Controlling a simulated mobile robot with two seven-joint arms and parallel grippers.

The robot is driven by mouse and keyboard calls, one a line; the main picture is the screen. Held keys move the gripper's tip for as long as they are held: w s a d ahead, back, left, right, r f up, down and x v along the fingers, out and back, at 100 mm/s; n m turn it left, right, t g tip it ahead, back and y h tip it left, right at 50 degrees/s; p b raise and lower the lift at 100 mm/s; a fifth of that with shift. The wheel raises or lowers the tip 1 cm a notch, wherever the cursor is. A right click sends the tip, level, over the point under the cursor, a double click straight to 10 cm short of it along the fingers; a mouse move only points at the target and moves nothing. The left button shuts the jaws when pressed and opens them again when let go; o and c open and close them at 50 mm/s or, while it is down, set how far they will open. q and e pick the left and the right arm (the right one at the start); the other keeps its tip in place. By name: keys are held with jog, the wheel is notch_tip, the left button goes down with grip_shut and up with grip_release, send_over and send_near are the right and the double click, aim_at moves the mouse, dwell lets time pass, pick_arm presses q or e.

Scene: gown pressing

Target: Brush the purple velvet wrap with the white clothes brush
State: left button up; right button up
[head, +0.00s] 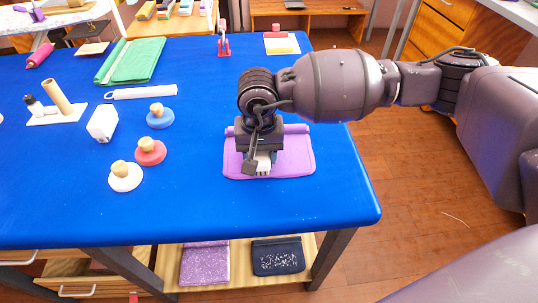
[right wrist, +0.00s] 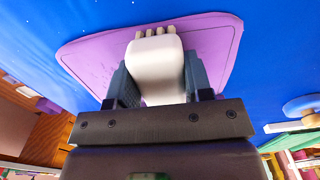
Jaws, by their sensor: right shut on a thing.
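The purple velvet wrap (head: 296,155) lies flat on the blue table, near its front right part. It also shows in the right wrist view (right wrist: 90,62). My right gripper (head: 262,158) is over the wrap, pointing down. It is shut on the white clothes brush (right wrist: 156,68), whose pale bristle tufts show at its far end over the wrap. In the head view only a small white part of the brush (head: 263,168) shows below the gripper; the rest is hidden. I cannot tell whether the bristles touch the cloth. My left gripper is not in view.
Blue, red (head: 151,155) and white knobbed discs stand left of the wrap, beside a white block (head: 102,124). A white stick (head: 140,93), a folded green cloth (head: 140,59) and a red stand (head: 223,42) lie farther back. The table (head: 210,208) is clear in front of the wrap.

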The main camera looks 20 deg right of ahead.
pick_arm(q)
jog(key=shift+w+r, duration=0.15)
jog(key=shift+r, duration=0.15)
pick_arm(e)
jog(key=shift+s+d+f, duration=0.1)
jog(key=shift+s+d, duration=0.2)
jog(key=shift+d, duration=0.45)
jog(key=shift+s+d, duration=0.25)
jog(key=shift+d, duration=0.5)
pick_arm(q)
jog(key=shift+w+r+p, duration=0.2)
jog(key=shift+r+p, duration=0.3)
pick_arm(e)
jog(key=shift+s+d, duration=0.2)
jog(key=shift+d, duration=0.5)
jog(key=shift+s+d, duration=0.25)
jog(key=shift+d, duration=0.5)
jog(key=shift+s+d, duration=0.2)
jog(key=shift+d, duration=0.5)
jog(key=shift+s+d, duration=0.2)
jog(key=shift+d, duration=0.4)
jog(key=shift+s+d, duration=0.2)
jog(key=shift+d, duration=0.35)
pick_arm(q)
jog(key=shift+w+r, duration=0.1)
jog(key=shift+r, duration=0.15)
